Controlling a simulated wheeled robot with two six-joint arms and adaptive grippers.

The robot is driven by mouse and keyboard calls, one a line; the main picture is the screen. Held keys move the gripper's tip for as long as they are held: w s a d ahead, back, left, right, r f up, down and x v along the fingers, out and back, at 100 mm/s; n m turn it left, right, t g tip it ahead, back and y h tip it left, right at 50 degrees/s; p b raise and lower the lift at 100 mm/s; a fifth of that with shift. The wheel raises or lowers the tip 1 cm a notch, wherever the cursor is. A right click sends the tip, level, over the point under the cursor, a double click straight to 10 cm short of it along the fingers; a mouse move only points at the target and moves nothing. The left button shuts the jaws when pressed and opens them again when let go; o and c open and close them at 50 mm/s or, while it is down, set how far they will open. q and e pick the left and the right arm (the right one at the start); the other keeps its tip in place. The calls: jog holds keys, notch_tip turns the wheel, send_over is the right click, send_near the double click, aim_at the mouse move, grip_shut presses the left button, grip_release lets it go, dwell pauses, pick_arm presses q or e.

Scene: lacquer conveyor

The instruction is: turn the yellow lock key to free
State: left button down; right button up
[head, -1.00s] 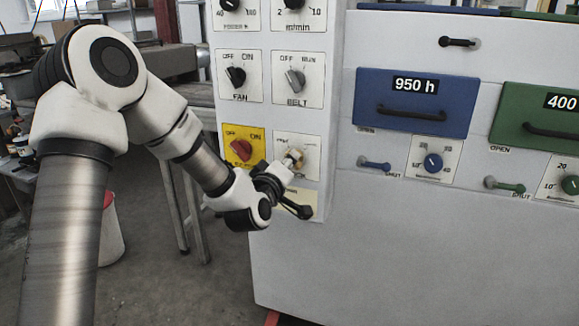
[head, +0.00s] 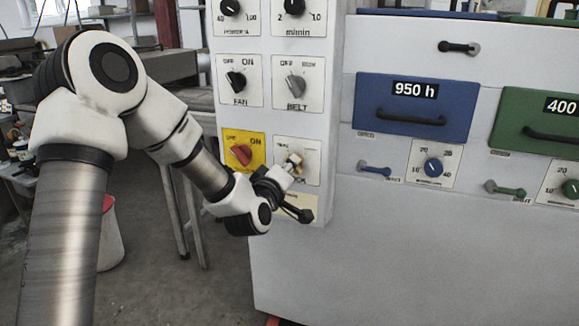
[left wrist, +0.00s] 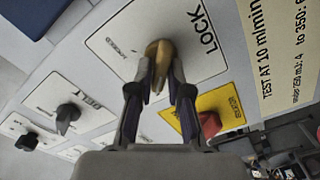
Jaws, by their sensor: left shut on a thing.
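The yellow-gold lock key (left wrist: 159,52) sits on a white plate (left wrist: 112,42) marked LOCK in the left wrist view. One small label shows beside it, too small to read surely; the other position's label is hidden. My left gripper (left wrist: 160,82) has its two fingers closed on the key's sides. In the head view the key (head: 296,160) is small and partly covered by my left gripper (head: 290,170), so its exact angle is unclear. My right gripper is in no view.
A red switch (head: 241,154) on a yellow plate is just left of the lock. The FAN knob (head: 236,82) and BELT knob (head: 296,86) are above. Blue drawer (head: 415,105) and green drawer (head: 545,120) lie to the right. Open floor is below left.

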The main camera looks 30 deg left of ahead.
pick_arm(q)
jog(key=shift+f, duration=0.1)
jog(key=c, duration=1.2)
grip_release()
jog(key=shift+a, duration=0.1)
jog(key=v, duration=0.7)
jog(key=shift+s, duration=0.25)
